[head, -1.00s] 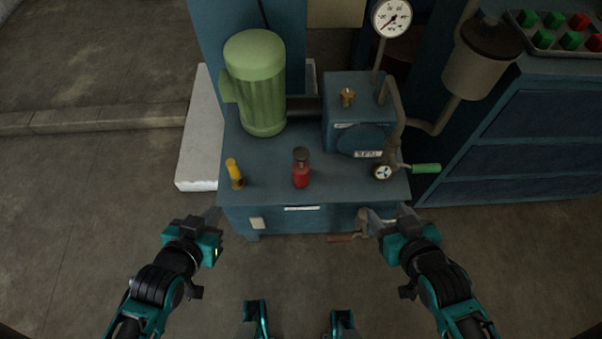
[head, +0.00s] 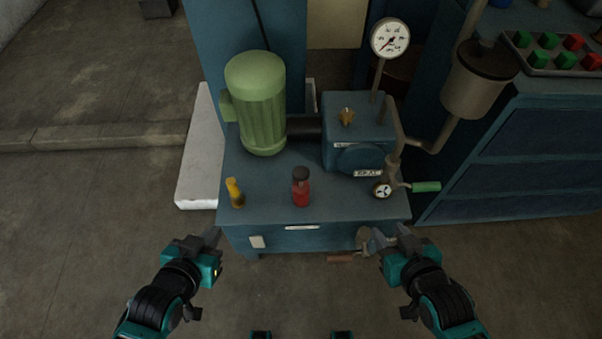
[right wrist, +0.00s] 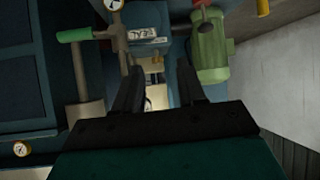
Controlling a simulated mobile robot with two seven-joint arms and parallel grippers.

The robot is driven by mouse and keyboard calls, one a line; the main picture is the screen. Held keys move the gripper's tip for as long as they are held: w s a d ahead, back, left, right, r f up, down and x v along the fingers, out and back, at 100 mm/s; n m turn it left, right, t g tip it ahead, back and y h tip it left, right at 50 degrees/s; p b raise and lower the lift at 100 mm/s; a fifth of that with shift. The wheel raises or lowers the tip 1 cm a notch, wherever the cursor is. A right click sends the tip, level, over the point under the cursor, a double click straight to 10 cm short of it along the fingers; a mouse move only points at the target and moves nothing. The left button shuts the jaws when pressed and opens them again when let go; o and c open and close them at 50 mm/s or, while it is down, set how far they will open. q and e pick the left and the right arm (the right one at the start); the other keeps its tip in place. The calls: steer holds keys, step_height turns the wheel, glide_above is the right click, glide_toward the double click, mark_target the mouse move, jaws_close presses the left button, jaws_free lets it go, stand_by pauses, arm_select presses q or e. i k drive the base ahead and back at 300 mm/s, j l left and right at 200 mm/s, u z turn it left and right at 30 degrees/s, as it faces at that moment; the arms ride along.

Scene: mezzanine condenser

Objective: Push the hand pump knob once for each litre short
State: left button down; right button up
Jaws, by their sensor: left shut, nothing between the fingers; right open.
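A red cylinder with a dark cap (head: 301,187) stands upright on the blue machine base (head: 268,210); I cannot tell whether it is the hand pump. A yellow-topped piece (head: 235,192) stands to its left. A white dial gauge (head: 390,38) stands on a pipe at the back; its numbers are too small to read. My left gripper (head: 213,238) is shut and empty, just off the base's front left corner. My right gripper (head: 388,240) is open and empty near the front right corner; its fingers (right wrist: 160,90) show apart in the right wrist view. Neither touches the red cylinder.
A green motor (head: 256,105) and a blue housing (head: 358,135) fill the back of the base. A green-handled lever (head: 425,187) sticks out right, above my right gripper. A brown-handled crank (head: 342,258) sits low in front. A tray of coloured blocks (head: 552,62) lies upper right.

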mark_target(300, 173)
steer(key=i+j, duration=0.1)
steer(key=j, duration=0.35)
steer(key=i+j+z, duration=0.1)
steer(key=j, duration=0.3)
steer(key=i+j+z, duration=0.1)
steer(key=j, duration=0.35)
steer(key=i, duration=0.05)
